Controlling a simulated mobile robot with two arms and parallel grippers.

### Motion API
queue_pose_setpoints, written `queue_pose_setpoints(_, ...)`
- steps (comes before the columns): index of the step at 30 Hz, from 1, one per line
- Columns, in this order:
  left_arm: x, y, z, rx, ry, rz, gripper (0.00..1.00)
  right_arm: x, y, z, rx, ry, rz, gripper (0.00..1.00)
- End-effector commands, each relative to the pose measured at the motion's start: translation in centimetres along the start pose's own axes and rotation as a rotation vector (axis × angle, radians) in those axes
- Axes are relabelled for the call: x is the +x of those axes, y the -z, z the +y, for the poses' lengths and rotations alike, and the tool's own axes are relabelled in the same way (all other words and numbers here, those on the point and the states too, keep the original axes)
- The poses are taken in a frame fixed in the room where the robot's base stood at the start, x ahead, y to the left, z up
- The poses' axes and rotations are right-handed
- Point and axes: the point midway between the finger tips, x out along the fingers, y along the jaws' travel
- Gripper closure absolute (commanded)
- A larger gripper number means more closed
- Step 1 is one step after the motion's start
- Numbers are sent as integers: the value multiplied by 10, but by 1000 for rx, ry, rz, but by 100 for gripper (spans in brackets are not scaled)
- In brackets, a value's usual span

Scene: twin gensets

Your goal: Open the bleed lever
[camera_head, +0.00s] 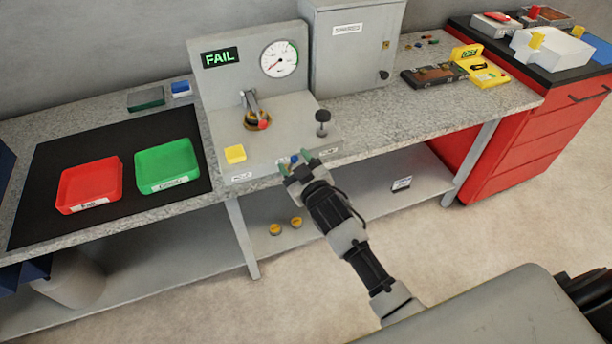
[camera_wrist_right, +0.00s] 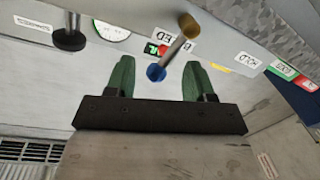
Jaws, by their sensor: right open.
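My right gripper (camera_head: 294,160) is open, with green fingertips. My left gripper is not in view.
The stand carries a FAIL display (camera_head: 220,57), a gauge (camera_head: 279,59), a yellow block (camera_head: 235,154) and a black knob (camera_head: 322,116). Red (camera_head: 90,186) and green (camera_head: 167,166) trays lie left on a black mat. A grey cabinet (camera_head: 352,45) stands behind.

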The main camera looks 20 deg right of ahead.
Motion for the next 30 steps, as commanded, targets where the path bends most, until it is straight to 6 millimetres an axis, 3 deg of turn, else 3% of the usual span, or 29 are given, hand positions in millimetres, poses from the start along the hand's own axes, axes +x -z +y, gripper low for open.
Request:
queue_pose_setpoints(6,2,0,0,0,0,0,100,-46,-2,0,-2,1,-4,46)
queue_pose_setpoints(13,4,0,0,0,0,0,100,-83,-2,0,-2,0,-4,46)
queue_pose_setpoints(18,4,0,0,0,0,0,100,-93,-1,1,-2,0,-3,46)
queue_pose_setpoints(30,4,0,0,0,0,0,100,-93,-1,1,-2,-1,-3,46)
